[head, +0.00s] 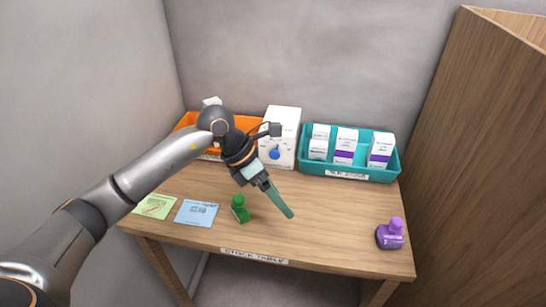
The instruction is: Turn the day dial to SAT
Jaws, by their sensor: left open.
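The day dial is a blue round knob (275,153) low on the front of a white upright box (287,120) at the back middle of the table. Any marks around the knob are too small to read, so I cannot tell which day it points to. My left gripper (290,214) is in front of the box, lower in the picture than the knob and apart from it. Its greenish fingers point down and to the right over the bare table top, seen nearly edge-on. It is open and holds nothing that I can see. My right gripper is out of view.
An orange bin (187,120) stands back left, partly behind my left arm. A teal bin (393,169) with white boxes stands back right. A wooden cabinet (480,150) borders the right.

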